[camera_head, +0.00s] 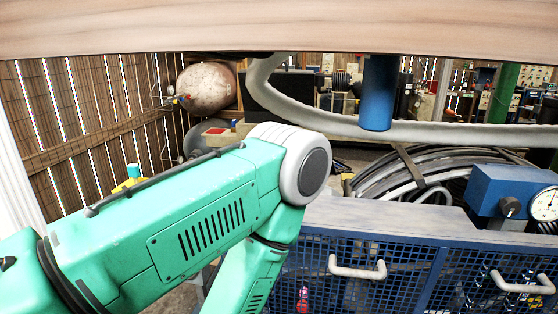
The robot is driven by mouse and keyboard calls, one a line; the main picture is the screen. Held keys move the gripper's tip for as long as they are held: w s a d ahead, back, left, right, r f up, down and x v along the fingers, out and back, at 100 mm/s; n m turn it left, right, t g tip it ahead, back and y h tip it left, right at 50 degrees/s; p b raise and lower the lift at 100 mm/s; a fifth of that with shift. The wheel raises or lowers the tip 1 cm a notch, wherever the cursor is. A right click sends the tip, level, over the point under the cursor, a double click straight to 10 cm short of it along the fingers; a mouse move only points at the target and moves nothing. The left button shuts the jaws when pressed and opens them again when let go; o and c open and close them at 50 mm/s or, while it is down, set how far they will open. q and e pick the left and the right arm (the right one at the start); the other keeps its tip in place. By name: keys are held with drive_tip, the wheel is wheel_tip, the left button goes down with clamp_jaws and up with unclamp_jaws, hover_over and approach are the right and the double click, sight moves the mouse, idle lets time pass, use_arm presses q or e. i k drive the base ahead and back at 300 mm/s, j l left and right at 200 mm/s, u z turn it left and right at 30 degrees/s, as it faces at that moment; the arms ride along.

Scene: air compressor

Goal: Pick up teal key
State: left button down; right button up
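I cannot make out a teal key anywhere in the head view. My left arm, teal-green with a grey joint cap, comes in from the left and bends downward near the middle. Its lower link runs out of the bottom of the picture, so my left gripper is out of sight. My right arm and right gripper do not show.
A blue mesh-fronted unit (374,225) with pale handles (357,268) fills the lower right. A blue block (508,190) with a dial gauge (545,205) sits on it. Coiled black hoses (440,168) lie behind. A wooden beam (280,25) crosses the top.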

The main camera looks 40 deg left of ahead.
sight(134, 170)
drive_tip(key=u, duration=2.2)
drive_tip(key=i+j, duration=0.6)
drive_tip(key=i+z, duration=0.05)
drive_tip(key=i, duration=0.05)
